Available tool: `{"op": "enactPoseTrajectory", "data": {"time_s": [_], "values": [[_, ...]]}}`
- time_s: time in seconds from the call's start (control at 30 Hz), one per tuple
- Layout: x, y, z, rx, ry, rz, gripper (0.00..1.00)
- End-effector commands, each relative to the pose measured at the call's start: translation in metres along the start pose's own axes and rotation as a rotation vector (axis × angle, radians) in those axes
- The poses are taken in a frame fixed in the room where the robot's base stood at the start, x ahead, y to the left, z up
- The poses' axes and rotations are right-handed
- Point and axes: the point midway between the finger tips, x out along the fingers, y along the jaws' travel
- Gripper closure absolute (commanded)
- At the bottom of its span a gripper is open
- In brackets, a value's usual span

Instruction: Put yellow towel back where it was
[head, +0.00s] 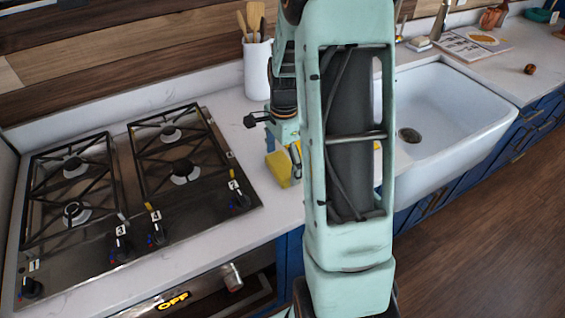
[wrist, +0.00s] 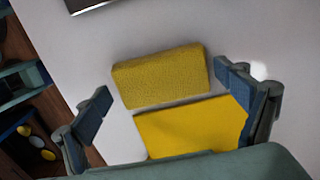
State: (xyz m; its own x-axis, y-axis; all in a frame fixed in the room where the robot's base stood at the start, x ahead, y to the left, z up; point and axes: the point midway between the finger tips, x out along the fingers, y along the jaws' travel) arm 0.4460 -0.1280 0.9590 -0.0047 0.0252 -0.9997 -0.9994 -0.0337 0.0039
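Two yellow things lie on the pale counter in the wrist view. One is a thick, fabric-textured, block-like piece (wrist: 160,75); the other is a smoother, brighter, flat-looking piece (wrist: 195,125) just below it in the picture. I cannot tell for certain which is the yellow towel. My gripper (wrist: 163,81) is open, its fingers apart on the left and right of the yellow pieces, with nothing visibly clamped. In the head view a yellow block (head: 280,168) shows left of my arm, and my arm hides most of the gripper and the counter behind it.
A gas stove (head: 130,190) is on the left, with knobs along its front. A white sink (head: 440,110) is to the right. A white utensil crock (head: 258,68) stands at the back by the wall. An open book (head: 470,43) lies beyond the sink.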

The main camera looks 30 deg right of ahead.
Motion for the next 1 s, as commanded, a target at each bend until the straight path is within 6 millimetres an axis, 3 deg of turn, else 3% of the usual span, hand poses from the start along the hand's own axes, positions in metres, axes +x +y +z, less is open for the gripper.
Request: {"op": "enactPoseTrajectory", "data": {"time_s": [0.47,1.0], "values": [[-0.009,-0.001,0.000,0.000,0.001,-0.002,0.00],[-0.111,-0.001,0.000,0.000,0.001,-0.003,0.00]]}}
